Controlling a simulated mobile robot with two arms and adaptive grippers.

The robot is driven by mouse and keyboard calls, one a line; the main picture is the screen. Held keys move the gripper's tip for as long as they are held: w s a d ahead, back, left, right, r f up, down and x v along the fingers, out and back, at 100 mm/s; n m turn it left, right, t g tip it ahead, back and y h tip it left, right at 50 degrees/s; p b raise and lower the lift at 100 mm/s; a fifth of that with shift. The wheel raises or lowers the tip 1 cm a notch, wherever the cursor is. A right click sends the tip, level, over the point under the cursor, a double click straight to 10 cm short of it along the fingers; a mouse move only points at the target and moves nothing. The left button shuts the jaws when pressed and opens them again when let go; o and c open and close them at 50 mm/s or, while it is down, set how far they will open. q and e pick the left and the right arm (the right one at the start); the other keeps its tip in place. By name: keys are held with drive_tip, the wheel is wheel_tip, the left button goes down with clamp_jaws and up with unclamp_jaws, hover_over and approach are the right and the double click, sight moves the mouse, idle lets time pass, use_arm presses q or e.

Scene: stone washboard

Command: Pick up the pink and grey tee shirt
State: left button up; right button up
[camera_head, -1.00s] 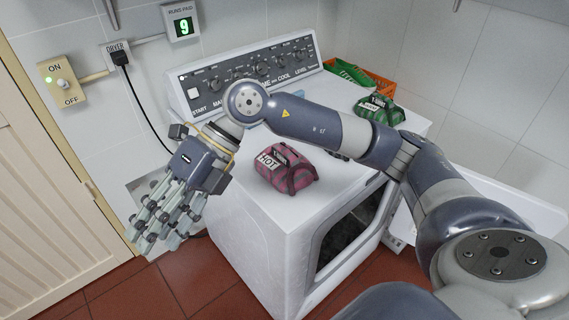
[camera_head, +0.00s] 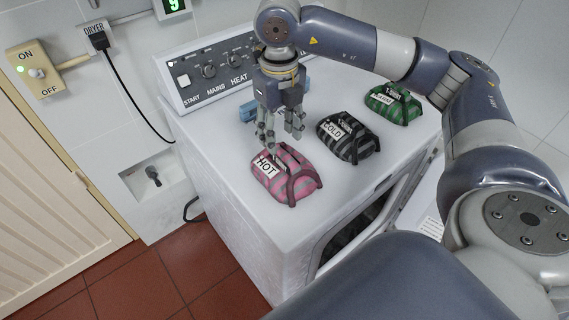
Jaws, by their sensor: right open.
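The pink and grey folded shirt (camera_head: 287,178) lies on the white dryer top near its front left edge, with a "HOT" label and a dark strap-like band over it. My right gripper (camera_head: 279,147) hangs fingers down just above and behind the shirt's back edge. Its fingers are spread and hold nothing. I cannot tell whether a fingertip touches the shirt. My left gripper is not in view.
A black and grey bundle marked "COLD" (camera_head: 348,138) and a green one (camera_head: 393,103) lie to the right on the dryer top (camera_head: 225,150). A blue item (camera_head: 247,112) is partly behind my gripper. The control panel (camera_head: 210,75) stands at the back.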

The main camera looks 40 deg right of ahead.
sight(285, 154)
drive_tip(key=shift+w+d+f, duration=0.1)
drive_tip(key=shift+d+f, duration=0.1)
drive_tip(key=shift+f, duration=0.2)
drive_tip(key=shift+w+d+f, duration=0.1)
drive_tip(key=shift+d+f, duration=0.05)
drive_tip(key=shift+f, duration=0.25)
drive_tip(key=f, duration=0.1)
drive_tip(key=f+p, duration=0.1)
drive_tip(key=f, duration=0.1)
drive_tip(key=f+p, duration=0.1)
drive_tip(key=shift+s+d+f, duration=0.15)
drive_tip(key=shift+d+f, duration=0.05)
drive_tip(key=shift+d, duration=0.15)
drive_tip(key=shift+f, duration=0.2)
drive_tip(key=shift+w+f, duration=0.1)
drive_tip(key=shift+w, duration=0.1)
drive_tip(key=c, duration=0.3)
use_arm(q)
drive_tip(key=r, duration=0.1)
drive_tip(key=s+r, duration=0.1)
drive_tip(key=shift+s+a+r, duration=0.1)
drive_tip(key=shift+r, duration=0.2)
use_arm(e)
clamp_jaws()
